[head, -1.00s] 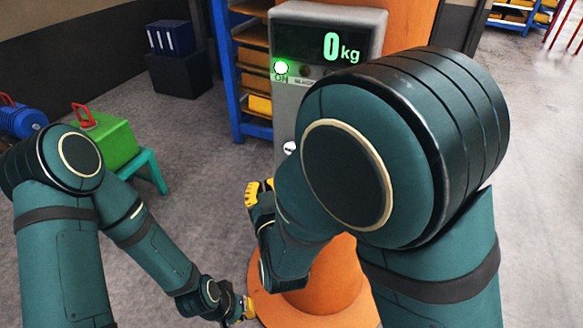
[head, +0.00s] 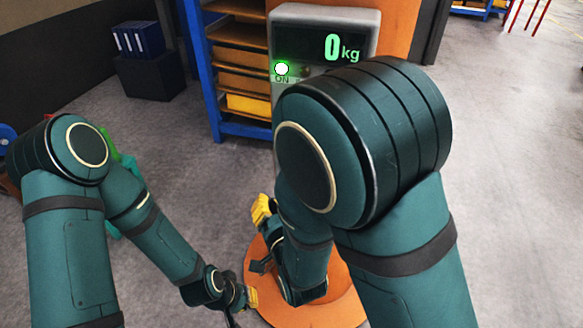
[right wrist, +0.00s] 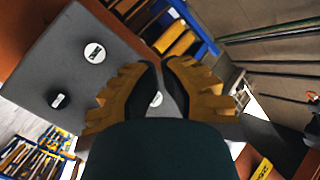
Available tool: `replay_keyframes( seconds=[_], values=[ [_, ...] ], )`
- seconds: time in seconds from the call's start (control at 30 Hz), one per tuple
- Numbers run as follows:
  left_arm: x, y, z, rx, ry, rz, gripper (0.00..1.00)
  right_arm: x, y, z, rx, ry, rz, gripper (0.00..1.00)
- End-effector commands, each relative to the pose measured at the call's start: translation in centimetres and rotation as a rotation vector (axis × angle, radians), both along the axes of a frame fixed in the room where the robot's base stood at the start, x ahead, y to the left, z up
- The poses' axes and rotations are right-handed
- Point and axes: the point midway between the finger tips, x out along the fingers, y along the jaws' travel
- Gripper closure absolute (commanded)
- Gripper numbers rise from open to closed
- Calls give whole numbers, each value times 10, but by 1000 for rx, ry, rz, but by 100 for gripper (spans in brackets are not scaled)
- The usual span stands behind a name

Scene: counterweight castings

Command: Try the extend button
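A grey unit (head: 287,12) on an orange column shows "0 kg" on its display (head: 338,47). A lit green-white lamp (head: 281,69) marked "ON" is below it. No extend label is readable. My right gripper (head: 262,212) is low beside the column; its fingers (right wrist: 162,66) stand slightly apart, empty. My left gripper (head: 250,298) is near the orange base; its fingers are too small to judge.
The orange round base (head: 340,305) is on the floor below my grippers. A blue rack (head: 212,110) with bins stands behind, left of the unit. A black box with blue binders (head: 138,40) is farther left. Grey floor at right is open.

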Motion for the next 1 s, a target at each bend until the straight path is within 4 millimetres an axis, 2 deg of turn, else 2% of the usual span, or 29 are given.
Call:
replay_keyframes(
  seconds=[0.27, 0.7, 1.0],
  values=[
    [0, 0, 3, 0, -1, 0, 100, 7, -2, 1, -1, -1, -2, 100],
    [6, 1, 22, 4, -15, 11, 100, 58, -19, 2, -3, -1, -2, 100],
    [4, 1, 13, 2, -10, 8, 100, 81, -26, 0, 0, -1, -2, 100]
  ],
)
